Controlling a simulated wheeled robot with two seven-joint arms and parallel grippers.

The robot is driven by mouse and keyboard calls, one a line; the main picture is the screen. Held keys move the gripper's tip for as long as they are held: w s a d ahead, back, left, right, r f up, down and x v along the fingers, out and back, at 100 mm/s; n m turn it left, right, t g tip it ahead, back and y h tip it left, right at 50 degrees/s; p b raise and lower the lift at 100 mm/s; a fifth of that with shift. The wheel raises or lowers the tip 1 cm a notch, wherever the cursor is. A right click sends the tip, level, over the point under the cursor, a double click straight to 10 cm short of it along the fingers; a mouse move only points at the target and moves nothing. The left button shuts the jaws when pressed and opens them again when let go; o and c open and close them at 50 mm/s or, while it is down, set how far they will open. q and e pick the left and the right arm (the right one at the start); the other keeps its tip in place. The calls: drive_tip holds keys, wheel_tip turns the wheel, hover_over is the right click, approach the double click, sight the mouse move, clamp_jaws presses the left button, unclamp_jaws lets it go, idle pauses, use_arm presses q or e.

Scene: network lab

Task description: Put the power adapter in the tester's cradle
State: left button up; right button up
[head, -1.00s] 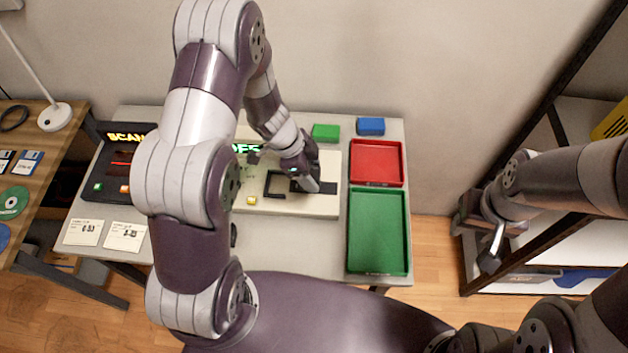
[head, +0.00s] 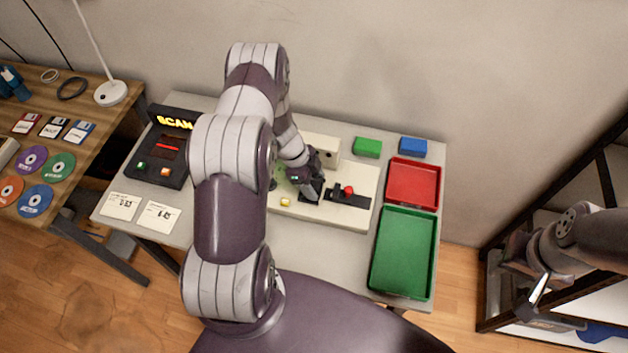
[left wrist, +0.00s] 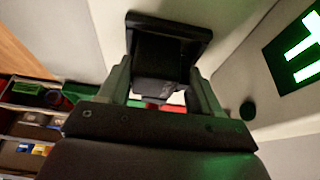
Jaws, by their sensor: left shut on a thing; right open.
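My left gripper (head: 309,190) is over the cradle area in the middle of the cream tester (head: 335,218). It is shut on a dark block, the power adapter, which shows between the fingers in the left wrist view (left wrist: 160,87). The black square rim of the cradle (left wrist: 172,21) shows just beyond the fingers in that view. The adapter overlaps the cradle there; I cannot tell whether it is fully seated. In the head view the gripper mostly hides both. My right gripper (head: 527,276) is open and empty, far right, away from the table.
A black slot with a red knob (head: 349,190) lies right of the cradle. Red (head: 413,185) and green (head: 403,252) trays stand further right, with green (head: 367,147) and blue (head: 412,147) blocks behind. A scanner (head: 165,155) and two cards stand left.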

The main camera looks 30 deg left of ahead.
use_arm(q)
drive_tip(key=shift+w+f, duration=0.1)
drive_tip(key=shift+f, duration=0.1)
drive_tip(key=shift+f, duration=0.1)
drive_tip(key=o, duration=1.2)
drive_tip(key=shift+c, duration=0.2)
drive_tip(key=v, duration=1.2)
drive_tip(key=w+d+r+n+t+y, duration=0.2)
drive_tip(key=w+d+r+n+t, duration=0.15)
drive_tip(key=w+r, duration=0.3)
wheel_tip(320, 180, up, 8)
drive_tip(key=n+y, duration=0.4)
drive_tip(key=n, duration=0.4)
hover_over(317, 190)
drive_tip(key=s+d+n+g+h, duration=0.1)
drive_tip(key=s+d+n+g, duration=0.2)
drive_tip(key=s+d, duration=0.3)
drive_tip(key=s, duration=0.5)
drive_tip(key=shift+s+n+h+b, duration=0.25)
drive_tip(key=shift+n+h+b, duration=0.05)
drive_tip(key=shift+n, duration=0.05)
